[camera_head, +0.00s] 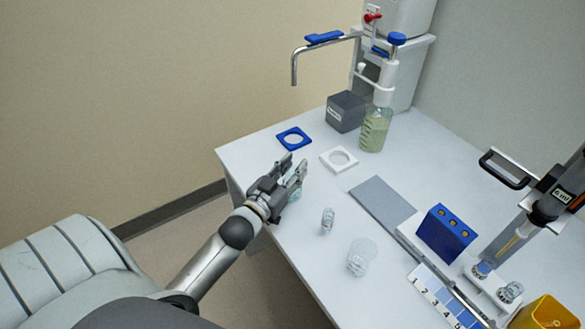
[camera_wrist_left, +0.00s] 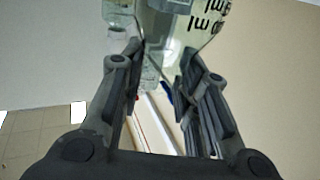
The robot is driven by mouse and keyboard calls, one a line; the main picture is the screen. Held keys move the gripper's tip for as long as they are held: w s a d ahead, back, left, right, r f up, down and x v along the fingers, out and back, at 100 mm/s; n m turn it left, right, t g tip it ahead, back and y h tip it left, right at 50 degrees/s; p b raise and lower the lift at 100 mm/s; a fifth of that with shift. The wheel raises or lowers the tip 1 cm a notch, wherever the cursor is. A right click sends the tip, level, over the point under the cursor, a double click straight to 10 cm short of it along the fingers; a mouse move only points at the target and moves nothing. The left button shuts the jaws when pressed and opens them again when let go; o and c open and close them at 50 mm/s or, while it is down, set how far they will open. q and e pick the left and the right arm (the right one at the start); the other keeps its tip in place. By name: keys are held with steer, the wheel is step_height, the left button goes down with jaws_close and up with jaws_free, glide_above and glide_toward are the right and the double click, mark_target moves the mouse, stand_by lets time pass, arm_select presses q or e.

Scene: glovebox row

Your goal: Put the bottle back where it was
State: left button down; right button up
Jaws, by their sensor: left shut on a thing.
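My left gripper (camera_head: 293,172) is over the table's left edge, and its fingers are shut on a clear bottle with black ml marks. In the left wrist view, the bottle (camera_wrist_left: 200,25) shows large at the top, between and beyond the fingertips (camera_wrist_left: 155,70). In the head view only a small glassy bluish part of the bottle (camera_head: 297,194) shows beside the fingers; the rest is hidden. A blue square ring (camera_head: 282,134) and a white square ring (camera_head: 328,162) lie flat on the table beyond the gripper. My right gripper is not in view.
A dispenser bottle (camera_head: 374,135) with pale green liquid stands behind the white ring, next to a dark grey box (camera_head: 346,112). A small glass vial (camera_head: 327,221) and a clear cup (camera_head: 362,252) stand nearer. A grey mat (camera_head: 382,201) and blue rack (camera_head: 447,233) are to the right.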

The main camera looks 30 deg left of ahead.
arm_select(q)
steer(key=shift+f, duration=0.15)
steer(key=c, duration=1.1)
jaws_free()
steer(key=shift+s+d+b, duration=0.15)
steer(key=shift+s+b, duration=0.25)
steer(key=shift+s, duration=5.65)
